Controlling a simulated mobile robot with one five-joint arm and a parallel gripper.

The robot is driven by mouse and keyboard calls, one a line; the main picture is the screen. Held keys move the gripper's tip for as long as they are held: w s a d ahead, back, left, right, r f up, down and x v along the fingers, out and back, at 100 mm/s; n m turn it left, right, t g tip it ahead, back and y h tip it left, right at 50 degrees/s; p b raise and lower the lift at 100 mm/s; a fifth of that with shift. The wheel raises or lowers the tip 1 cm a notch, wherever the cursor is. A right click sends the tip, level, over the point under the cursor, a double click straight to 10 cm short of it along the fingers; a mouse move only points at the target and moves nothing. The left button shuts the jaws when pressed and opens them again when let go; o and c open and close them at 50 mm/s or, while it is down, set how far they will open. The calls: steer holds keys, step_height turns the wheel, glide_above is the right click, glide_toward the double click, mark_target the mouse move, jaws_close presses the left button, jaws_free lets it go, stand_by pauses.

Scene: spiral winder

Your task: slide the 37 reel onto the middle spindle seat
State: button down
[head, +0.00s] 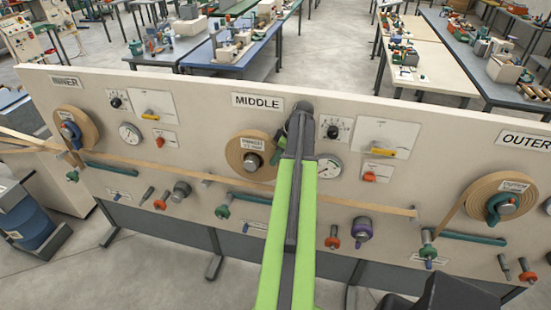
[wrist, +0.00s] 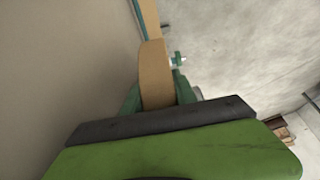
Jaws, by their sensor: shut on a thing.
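The tan 37 reel (head: 236,160) is at the middle station, under the MIDDLE sign, with a white label on its face whose print is too small to read surely. The grey end of the middle spindle (head: 253,161) shows in the reel's centre hole. How far the reel sits along the spindle I cannot tell. My gripper (head: 281,143) is at the reel's right edge, mostly hidden behind my green arm. In the wrist view its green jaws (wrist: 157,95) are shut on the rim of the reel (wrist: 154,62), one on each side.
The INNER reel (head: 90,124) is at left and the OUTER reel (head: 482,200) at right. A tan strip (head: 350,205) runs low across the panel. A gauge (head: 329,168), knobs and pegs stick out around the middle station. Workbenches stand behind the panel.

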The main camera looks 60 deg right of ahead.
steer(key=c, duration=0.9)
jaws_free()
steer(key=shift+s, duration=0.1)
steer(key=p+v, duration=0.7)
steer(key=shift+s+r, duration=0.1)
steer(key=shift+r, duration=0.3)
steer(key=shift+f, duration=0.15)
